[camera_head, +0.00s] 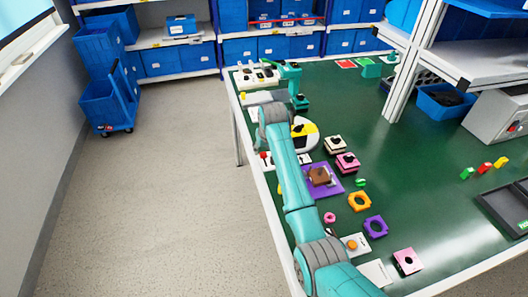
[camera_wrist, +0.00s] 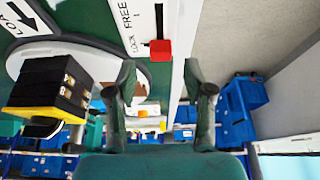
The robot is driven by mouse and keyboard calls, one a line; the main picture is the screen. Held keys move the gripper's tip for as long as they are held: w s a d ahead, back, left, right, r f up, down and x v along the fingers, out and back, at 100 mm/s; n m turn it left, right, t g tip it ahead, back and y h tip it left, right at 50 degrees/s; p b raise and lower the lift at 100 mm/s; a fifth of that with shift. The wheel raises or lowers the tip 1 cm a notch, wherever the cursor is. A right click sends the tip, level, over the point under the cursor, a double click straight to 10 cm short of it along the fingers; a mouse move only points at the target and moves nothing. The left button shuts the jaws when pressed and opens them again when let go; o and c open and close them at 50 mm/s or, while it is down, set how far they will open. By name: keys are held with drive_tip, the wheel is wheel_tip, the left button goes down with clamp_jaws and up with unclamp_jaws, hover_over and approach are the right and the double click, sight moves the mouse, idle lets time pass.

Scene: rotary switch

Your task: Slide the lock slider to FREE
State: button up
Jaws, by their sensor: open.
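The lock slider is a red block (camera_wrist: 160,50) on a white strip (camera_wrist: 142,15) lettered LOCK and FREE, near the top middle of the wrist view. It sits beside the LOCK lettering, and a dark slot runs from it towards the FREE side. In the head view a small red knob (camera_head: 263,155) shows just left of my arm. My gripper (camera_wrist: 163,85) is open, with one finger on each side and nothing held. The slider appears between and beyond the fingertips, with no contact visible. In the head view my arm hides part of the strip.
A black and yellow knob block (camera_wrist: 50,90) stands close to the left finger, on a white disc (camera_head: 303,145). A brown block on a purple plate (camera_head: 322,185) lies right of my arm. Blue bins stand at the back. Open floor lies left of the table.

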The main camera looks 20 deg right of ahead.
sight(263, 153)
drive_tip(key=shift+x, duration=1.65)
drive_tip(key=shift+a, duration=0.1)
clamp_jaws()
